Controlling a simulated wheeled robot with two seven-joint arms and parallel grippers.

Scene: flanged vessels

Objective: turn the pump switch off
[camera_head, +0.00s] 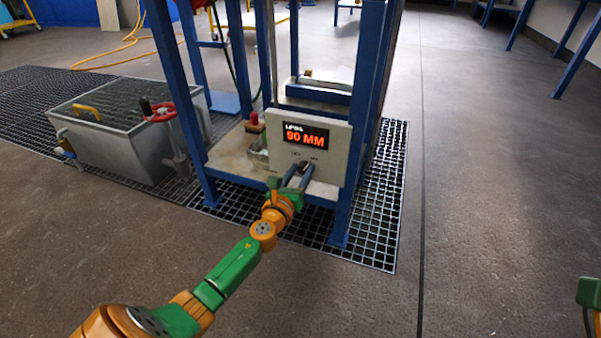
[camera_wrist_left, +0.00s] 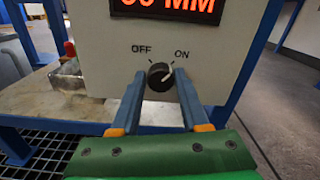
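The pump switch is a round black knob (camera_wrist_left: 160,77) on a pale grey panel (camera_head: 336,130), between the printed words OFF and ON. Its light pointer mark appears turned up and right, toward ON. My left gripper (camera_head: 304,168) reaches the panel's lower part. In the left wrist view, its two blue-grey fingers (camera_wrist_left: 160,73) stand apart on either side of the knob, open, with a narrow gap seeming to show at each side. Whether either finger touches the knob is hard to tell. My right gripper is out of view; only a bit of that arm shows at the right edge.
A lit red display (camera_head: 306,136) above the knob reads 90 MM. Blue frame posts (camera_head: 172,90) stand around the panel. A grey tank (camera_head: 120,135) and a red handwheel (camera_head: 158,112) are to the left. The floor on the right is clear.

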